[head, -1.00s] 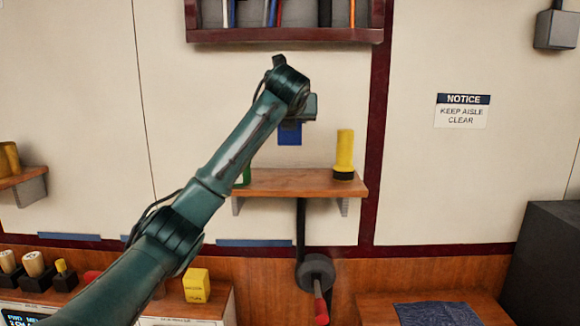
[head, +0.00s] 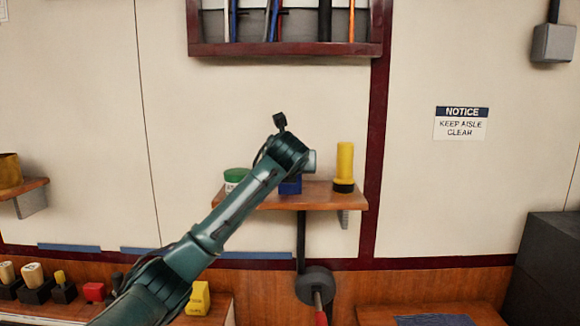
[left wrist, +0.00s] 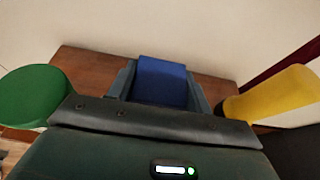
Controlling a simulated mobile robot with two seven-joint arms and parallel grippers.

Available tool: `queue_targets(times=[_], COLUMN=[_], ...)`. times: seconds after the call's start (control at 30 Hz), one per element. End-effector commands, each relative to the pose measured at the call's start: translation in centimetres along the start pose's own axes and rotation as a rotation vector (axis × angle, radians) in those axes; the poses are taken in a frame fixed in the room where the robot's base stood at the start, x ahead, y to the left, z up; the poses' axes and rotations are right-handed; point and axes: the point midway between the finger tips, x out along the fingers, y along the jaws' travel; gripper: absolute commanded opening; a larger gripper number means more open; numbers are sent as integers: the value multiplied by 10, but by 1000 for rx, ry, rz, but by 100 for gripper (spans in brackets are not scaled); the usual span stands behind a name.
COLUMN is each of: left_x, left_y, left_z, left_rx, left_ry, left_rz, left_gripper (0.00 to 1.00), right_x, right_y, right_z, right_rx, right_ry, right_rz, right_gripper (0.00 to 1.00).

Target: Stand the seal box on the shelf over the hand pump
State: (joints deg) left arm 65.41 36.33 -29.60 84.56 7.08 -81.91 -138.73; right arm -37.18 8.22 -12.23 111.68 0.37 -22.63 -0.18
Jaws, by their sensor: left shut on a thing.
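The blue seal box (head: 291,187) is at the wooden shelf (head: 325,198), between a green-lidded jar and a yellow flashlight. My left gripper (left wrist: 162,84) is shut on the box (left wrist: 162,80), one finger on each side of it. In the head view my left arm hides part of the box and most of the gripper. The box looks upright and low over the shelf board; I cannot tell whether it touches. The hand pump (head: 315,283), grey with a red handle, is below the shelf. My right gripper is not in view.
The green-lidded jar (head: 235,178) stands left of the box and the yellow flashlight (head: 344,165) stands right, with a gap to each. The wall rises behind the shelf. A tool rack (head: 285,48) hangs above. A yellow box (head: 198,298) stands on the lower counter.

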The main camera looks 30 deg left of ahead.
Motion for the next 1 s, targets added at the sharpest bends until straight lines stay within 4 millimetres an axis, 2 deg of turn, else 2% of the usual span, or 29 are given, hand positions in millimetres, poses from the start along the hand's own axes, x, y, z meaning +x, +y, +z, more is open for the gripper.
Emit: queue_targets(times=[0.03,0.3,0.6,0.77,1.0], left_x=[0,0,-2,-26,-80], left_y=[0,0,0,0,0], left_z=[-1,-1,3,1,2], left_rx=[0,0,0,1,1], left_ry=[0,1,0,-3,-5], left_rz=[0,0,-1,-3,-3], left_gripper=[51,72,72,72,72], right_x=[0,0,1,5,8], right_y=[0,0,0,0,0], right_z=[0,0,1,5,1], right_rx=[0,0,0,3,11], right_ry=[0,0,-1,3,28], right_rz=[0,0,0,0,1], right_gripper=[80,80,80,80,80])
